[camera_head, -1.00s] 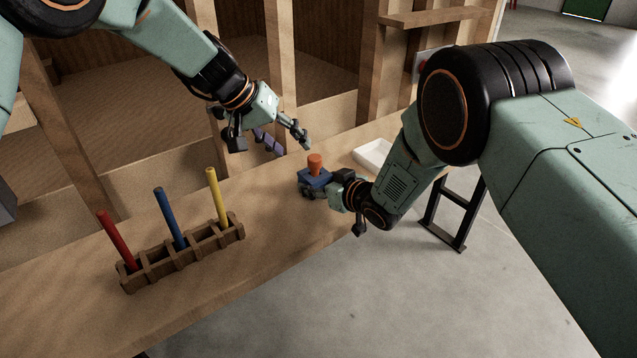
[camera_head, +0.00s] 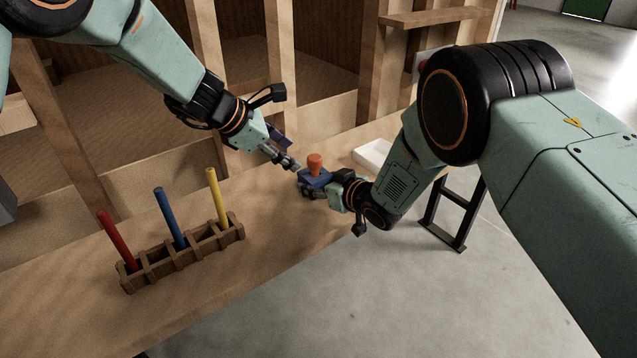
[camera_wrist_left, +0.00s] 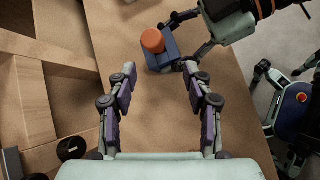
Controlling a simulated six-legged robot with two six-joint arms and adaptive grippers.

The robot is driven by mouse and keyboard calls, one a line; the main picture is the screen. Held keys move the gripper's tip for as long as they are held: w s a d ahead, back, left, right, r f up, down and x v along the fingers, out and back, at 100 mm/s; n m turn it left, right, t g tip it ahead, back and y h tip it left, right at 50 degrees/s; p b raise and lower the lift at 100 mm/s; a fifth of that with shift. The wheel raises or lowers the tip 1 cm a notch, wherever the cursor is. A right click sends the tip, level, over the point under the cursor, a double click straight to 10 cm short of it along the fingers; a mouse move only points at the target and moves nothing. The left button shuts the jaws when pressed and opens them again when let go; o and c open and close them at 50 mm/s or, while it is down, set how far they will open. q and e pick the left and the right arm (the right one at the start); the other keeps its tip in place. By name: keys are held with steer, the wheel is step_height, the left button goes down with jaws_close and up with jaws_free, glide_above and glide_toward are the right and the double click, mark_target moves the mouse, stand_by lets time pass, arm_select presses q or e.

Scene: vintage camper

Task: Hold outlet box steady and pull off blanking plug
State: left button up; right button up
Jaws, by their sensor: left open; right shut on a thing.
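The blue outlet box (camera_head: 313,181) sits on the wooden bench with the orange blanking plug (camera_head: 315,164) standing upright in its top. My right gripper (camera_head: 318,192) is shut on the outlet box from its right side. My left gripper (camera_head: 291,163) is open and empty, with its fingertips just left of the box. In the left wrist view, the open fingers (camera_wrist_left: 160,80) point toward the plug (camera_wrist_left: 153,41) and box (camera_wrist_left: 164,60), which lie ahead of the fingertips. The left fingers appear apart from the plug.
A wooden rack (camera_head: 184,252) with red, blue and yellow rods stands at the left on the bench. A white tray (camera_head: 373,155) lies behind and right of the box. Wooden posts (camera_head: 282,66) rise behind the bench. The bench between rack and box is clear.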

mark_target(309, 164)
arm_select(q)
steer(key=shift+w+d+f+n, duration=0.6)
steer(key=shift+d+f+n, duration=0.15)
steer(key=shift+f, duration=0.2)
steer(key=shift+w+d+f+n, duration=0.6)
steer(key=shift+d+f+n, duration=0.15)
steer(key=shift+f, duration=0.25)
steer(key=shift+w+d+f+n, duration=0.6)
steer(key=shift+d+f+n, duration=0.15)
steer(key=shift+f, duration=0.2)
steer(key=shift+a, duration=0.1)
jaws_close()
steer(key=shift+r, duration=0.25)
steer(key=shift+r, duration=1.3)
steer(key=shift+r, duration=0.1)
step_height(309, 164, up, 4)
steer(key=shift+f, duration=0.1)
